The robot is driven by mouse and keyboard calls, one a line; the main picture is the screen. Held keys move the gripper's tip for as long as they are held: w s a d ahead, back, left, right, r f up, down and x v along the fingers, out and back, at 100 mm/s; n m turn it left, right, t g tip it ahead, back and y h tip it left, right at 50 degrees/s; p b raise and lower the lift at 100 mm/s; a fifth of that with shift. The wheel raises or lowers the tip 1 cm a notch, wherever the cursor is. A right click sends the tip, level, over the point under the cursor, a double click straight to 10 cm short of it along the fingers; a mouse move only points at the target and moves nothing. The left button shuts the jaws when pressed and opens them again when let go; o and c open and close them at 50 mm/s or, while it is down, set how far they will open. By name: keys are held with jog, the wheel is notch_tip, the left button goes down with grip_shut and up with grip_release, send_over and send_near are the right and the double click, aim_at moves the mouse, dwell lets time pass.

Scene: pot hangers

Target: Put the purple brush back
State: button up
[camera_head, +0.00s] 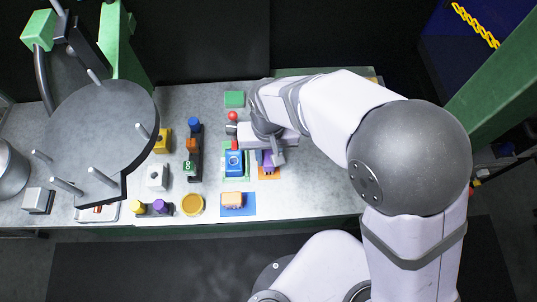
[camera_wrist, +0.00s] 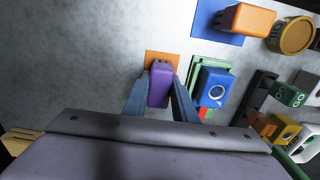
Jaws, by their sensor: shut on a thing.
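The purple brush (camera_wrist: 160,86) is a small purple block in the wrist view, between the two fingers of my gripper (camera_wrist: 160,100). The gripper is shut on it. An orange square mat (camera_wrist: 151,57) shows just beyond the brush and partly under it in the picture. In the head view, the brush (camera_head: 268,158) is partly hidden by my gripper (camera_head: 268,150) and appears over the orange mat (camera_head: 269,174). I cannot tell whether the brush touches the mat.
A blue box (camera_head: 234,163) on a green base stands just left of the brush. An orange block (camera_head: 233,199) lies on a blue mat (camera_head: 249,206). A round dark plate with pegs (camera_head: 100,120) stands at left. The table right of the orange mat (camera_head: 320,185) is clear.

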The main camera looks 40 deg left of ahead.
aim_at(268, 156)
jog(key=shift+f, duration=0.2)
jog(key=o, duration=1)
jog(key=shift+r, duration=0.1)
notch_tip(268, 156, up, 12)
jog(key=b, duration=0.1)
jog(key=shift+r, duration=0.1)
